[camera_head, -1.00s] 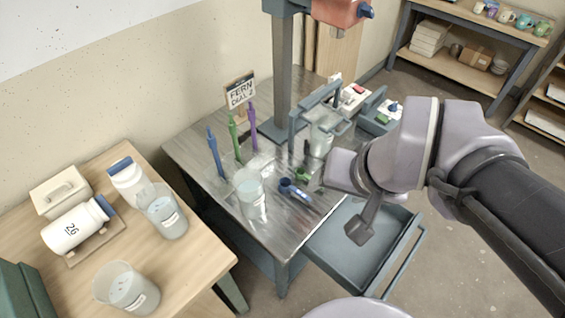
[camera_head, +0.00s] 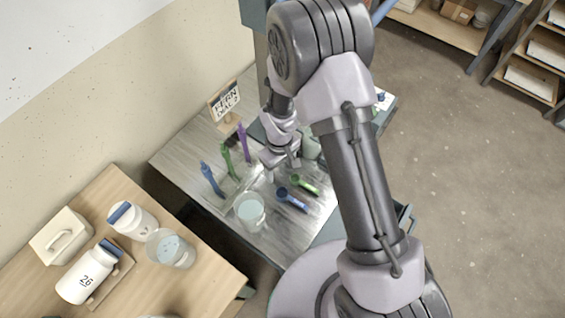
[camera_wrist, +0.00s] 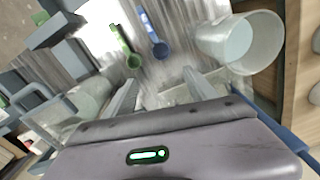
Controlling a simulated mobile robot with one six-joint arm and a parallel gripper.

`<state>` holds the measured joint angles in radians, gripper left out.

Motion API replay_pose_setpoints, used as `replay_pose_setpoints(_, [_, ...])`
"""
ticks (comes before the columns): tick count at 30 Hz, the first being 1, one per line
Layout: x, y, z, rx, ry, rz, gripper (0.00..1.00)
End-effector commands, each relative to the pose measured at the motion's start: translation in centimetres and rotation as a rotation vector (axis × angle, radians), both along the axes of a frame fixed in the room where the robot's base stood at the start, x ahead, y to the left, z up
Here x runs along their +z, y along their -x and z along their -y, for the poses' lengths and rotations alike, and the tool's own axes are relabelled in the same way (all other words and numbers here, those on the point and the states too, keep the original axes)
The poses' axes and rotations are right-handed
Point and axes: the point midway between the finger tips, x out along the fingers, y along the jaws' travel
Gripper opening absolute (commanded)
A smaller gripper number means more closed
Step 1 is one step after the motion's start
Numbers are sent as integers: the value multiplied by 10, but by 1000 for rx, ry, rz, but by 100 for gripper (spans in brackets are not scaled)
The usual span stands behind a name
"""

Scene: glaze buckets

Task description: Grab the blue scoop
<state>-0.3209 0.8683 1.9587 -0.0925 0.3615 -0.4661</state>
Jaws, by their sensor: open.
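The blue scoop (camera_head: 291,200) lies on the metal table, beside a green scoop (camera_head: 304,184). In the wrist view the blue scoop (camera_wrist: 154,34) lies beyond my fingers, between the green scoop (camera_wrist: 125,47) and a clear bucket. My gripper (camera_head: 284,166) is above the table, behind the blue scoop and apart from it. In the wrist view my gripper (camera_wrist: 160,88) has its two fingers spread with nothing held between them.
A clear bucket (camera_head: 249,211) stands left of the scoops. Blue, green and purple upright tools (camera_head: 226,160) stand behind, near a sign (camera_head: 224,100). A wooden table (camera_head: 205,275) at left holds white jars (camera_head: 131,220) and another clear bucket (camera_head: 170,250).

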Motion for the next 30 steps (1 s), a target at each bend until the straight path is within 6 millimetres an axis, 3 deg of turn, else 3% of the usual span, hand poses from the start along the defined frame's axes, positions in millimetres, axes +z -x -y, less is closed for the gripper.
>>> replay_pose_setpoints(3, [-40, 3, 1, -1, 2, -7, 66])
replay_pose_setpoints(9, [-95, 3, 1, -3, 0, -4, 66])
replay_pose_setpoints(14, [-113, 3, 2, -5, 1, -2, 66])
replay_pose_setpoints(21, [-158, 2, 8, -5, 1, -2, 66])
replay_pose_setpoints(29, [-163, 2, 8, -5, 0, -1, 66])
replay_pose_setpoints(30, [-163, 1, 8, -5, 0, -1, 62])
